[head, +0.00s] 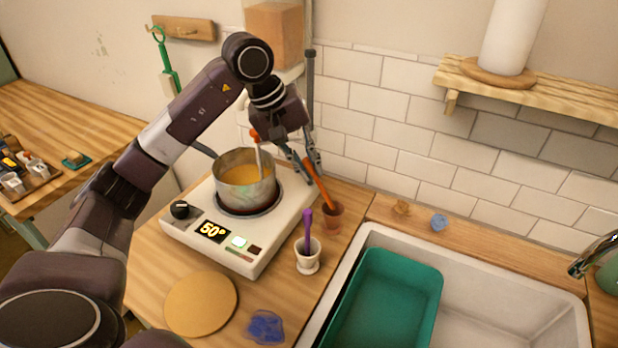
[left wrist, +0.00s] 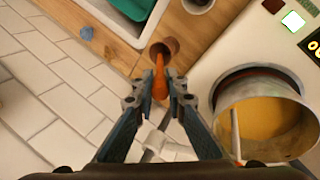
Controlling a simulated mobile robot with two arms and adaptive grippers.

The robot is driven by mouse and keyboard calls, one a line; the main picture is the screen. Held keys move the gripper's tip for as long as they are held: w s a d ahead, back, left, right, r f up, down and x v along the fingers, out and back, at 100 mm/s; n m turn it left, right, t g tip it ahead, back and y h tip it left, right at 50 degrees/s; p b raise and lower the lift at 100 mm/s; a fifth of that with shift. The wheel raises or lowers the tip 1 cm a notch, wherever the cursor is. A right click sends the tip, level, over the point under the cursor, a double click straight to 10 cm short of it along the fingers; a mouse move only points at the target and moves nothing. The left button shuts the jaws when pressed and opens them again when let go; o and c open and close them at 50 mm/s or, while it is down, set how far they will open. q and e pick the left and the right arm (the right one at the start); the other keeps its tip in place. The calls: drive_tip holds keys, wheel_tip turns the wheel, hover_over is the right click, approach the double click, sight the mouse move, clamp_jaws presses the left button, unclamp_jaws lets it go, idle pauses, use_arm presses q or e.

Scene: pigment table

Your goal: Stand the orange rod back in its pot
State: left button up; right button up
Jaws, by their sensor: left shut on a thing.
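The orange rod (head: 321,188) is held between the fingers of my left gripper (head: 308,165), which is shut on it. The rod leans, with its lower end at the mouth of a small brown pot (head: 333,219). In the left wrist view the rod (left wrist: 160,82) runs from between the fingertips (left wrist: 160,99) to the mouth of the brown pot (left wrist: 170,45). I cannot tell how deep its end is inside. The pot stands upright on the wooden counter. My right gripper is not in view.
A hot plate (head: 215,227) reading 50° carries a steel pan (head: 245,190) of orange liquid with a pale stick in it, close to the gripper. A white pot (head: 308,262) with a purple rod stands in front of the brown pot. A sink (head: 480,300) lies right; a tiled wall (head: 400,125) is behind.

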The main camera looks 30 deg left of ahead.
use_arm(q)
wheel_tip(320, 180, down, 4)
drive_tip(key=shift+r, duration=0.1)
idle(0.4)
drive_tip(key=shift+f, duration=0.35)
drive_tip(key=o, duration=0.8)
drive_tip(key=shift+c, duration=0.2)
drive_tip(key=b+v, duration=0.1)
drive_tip(key=v, duration=1.1)
drive_tip(key=shift+r, duration=0.35)
